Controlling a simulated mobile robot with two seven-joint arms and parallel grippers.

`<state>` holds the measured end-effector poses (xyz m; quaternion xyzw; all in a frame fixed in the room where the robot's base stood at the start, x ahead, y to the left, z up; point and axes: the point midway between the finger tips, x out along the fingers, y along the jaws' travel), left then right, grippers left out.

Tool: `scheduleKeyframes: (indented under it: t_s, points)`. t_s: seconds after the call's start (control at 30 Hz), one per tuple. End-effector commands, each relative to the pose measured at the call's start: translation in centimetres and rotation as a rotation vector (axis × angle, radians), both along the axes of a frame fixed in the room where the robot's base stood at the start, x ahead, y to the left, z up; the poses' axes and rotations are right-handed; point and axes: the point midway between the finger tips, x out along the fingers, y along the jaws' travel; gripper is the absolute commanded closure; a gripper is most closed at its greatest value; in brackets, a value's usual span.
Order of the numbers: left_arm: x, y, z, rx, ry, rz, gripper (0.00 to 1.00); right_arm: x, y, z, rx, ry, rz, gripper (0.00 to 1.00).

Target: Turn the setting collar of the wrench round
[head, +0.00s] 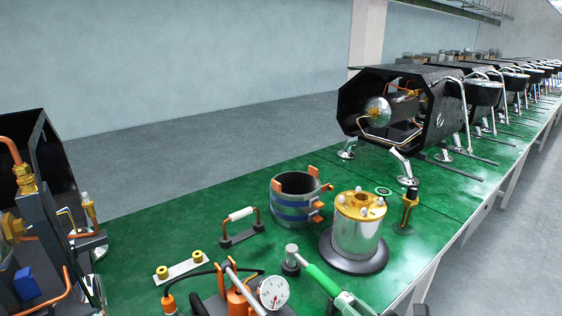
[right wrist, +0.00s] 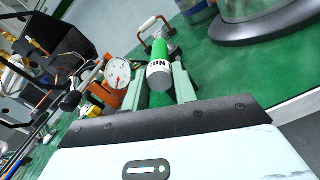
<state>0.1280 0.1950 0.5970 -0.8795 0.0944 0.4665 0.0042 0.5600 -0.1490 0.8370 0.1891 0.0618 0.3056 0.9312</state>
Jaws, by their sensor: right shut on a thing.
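The torque wrench has a green handle (head: 322,280) and a silver head (head: 291,255). It lies at the front of the green bench, its handle running down to the right. The exact finger contact is hard to see. My left gripper is not in view.
A dial gauge (head: 273,292) on an orange-handled device stands close left of the wrench. A metal boiler (head: 357,238) on a dark base is just behind. A banded cylinder (head: 295,200), a handle bracket (head: 240,228) and a plate (head: 181,268) with yellow knobs lie farther left.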

Motion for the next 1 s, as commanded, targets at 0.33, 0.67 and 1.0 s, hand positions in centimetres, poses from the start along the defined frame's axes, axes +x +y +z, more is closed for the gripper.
scheduleKeyframes:
  t_s: [0.33,0.67,1.0]
  points:
    - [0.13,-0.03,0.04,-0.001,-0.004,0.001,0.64,0.28,-0.42,-0.04,0.004,0.004,-0.002,1.00]
    - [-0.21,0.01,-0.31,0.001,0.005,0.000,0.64,0.32,-0.49,-0.05,0.005,0.006,-0.001,0.67]
    - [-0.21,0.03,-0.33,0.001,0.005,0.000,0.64,0.30,-0.44,-0.02,0.006,0.005,-0.001,0.50]
